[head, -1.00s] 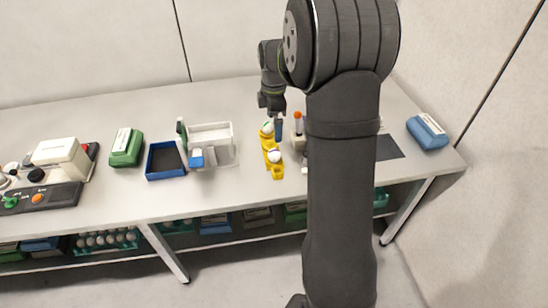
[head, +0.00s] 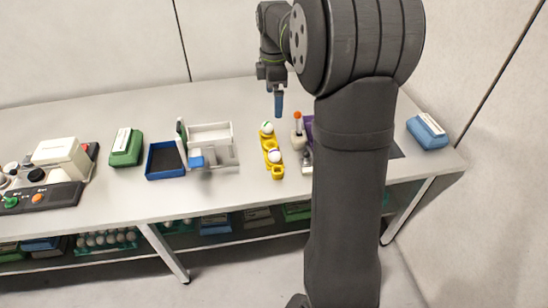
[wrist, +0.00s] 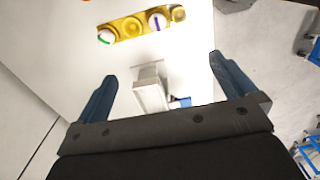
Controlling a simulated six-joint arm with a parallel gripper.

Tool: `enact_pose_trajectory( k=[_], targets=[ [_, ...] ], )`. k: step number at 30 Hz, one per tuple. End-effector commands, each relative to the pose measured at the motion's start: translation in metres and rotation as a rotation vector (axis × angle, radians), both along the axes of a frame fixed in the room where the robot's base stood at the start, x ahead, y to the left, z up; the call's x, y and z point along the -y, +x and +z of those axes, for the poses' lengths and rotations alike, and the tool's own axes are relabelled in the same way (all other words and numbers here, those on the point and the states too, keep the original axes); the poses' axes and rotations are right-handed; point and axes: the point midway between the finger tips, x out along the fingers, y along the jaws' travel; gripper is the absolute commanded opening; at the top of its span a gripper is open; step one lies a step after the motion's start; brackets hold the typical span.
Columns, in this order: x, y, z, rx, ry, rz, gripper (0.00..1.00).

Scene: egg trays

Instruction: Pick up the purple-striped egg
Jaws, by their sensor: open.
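The purple-striped egg (wrist: 158,22) sits in a cup of a yellow tray (wrist: 130,22), with an empty cup on either side of it. In the head view the same egg (head: 275,157) is the nearer of two in the yellow tray (head: 277,173). A green-marked egg (wrist: 106,36) sits at the tray's other end, the far end in the head view (head: 267,128). My gripper (wrist: 160,66) is open and empty, its blue fingers apart. In the head view my gripper (head: 279,106) hangs above the table, beyond the tray's far end.
A small pale stand with an orange top (head: 298,124) is just right of the tray. A white open bin (head: 222,132), a blue-rimmed dark tray (head: 165,160) and a green carton (head: 126,148) stand to the left. A blue carton (head: 428,132) lies at the right end.

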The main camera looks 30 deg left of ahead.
Motion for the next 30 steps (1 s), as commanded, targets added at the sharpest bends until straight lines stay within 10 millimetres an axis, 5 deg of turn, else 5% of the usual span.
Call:
enact_pose_trajectory(
  k=[12, 18, 30],
  targets=[
    [0.0003, -0.0003, 0.0127, -0.001, -0.001, 0.0, 1.0],
    [0.0003, -0.0003, 0.0124, -0.001, -0.001, 0.0, 0.65],
    [0.0, -0.0025, 0.0058, 0.012, -0.005, -0.082, 0.65]
  ],
)
